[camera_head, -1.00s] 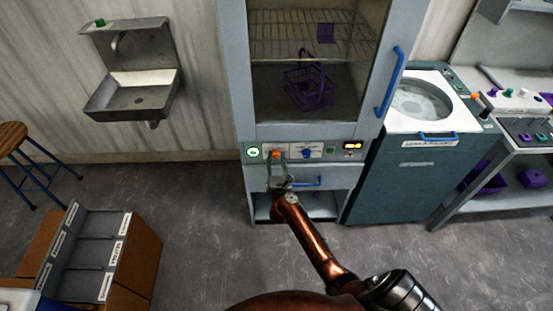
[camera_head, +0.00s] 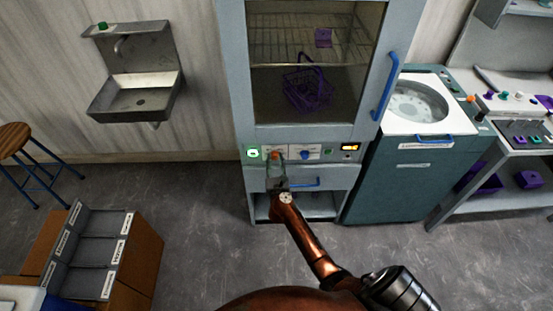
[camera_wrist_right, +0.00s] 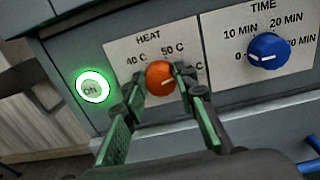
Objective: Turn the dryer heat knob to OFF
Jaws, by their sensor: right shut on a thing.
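The orange heat knob (camera_wrist_right: 160,78) is on the dryer's front panel, on a plate marked HEAT with 40 C, 50 C and a partly covered label at the right. It also shows in the head view (camera_head: 275,155). My right gripper (camera_wrist_right: 160,88) is shut on this knob, one finger on each side. In the head view my right gripper (camera_head: 277,165) reaches up to the panel from below. A pale mark on the knob points to the right. No OFF label is visible. My left gripper is not in view.
Left of the heat plate is a green-lit ON button (camera_wrist_right: 92,88). To its right is the blue time knob (camera_wrist_right: 268,50). A blue drawer handle (camera_head: 304,184) lies below the panel. A purple basket (camera_head: 307,90) is inside the dryer. A teal washer-like unit (camera_head: 400,175) stands at the right.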

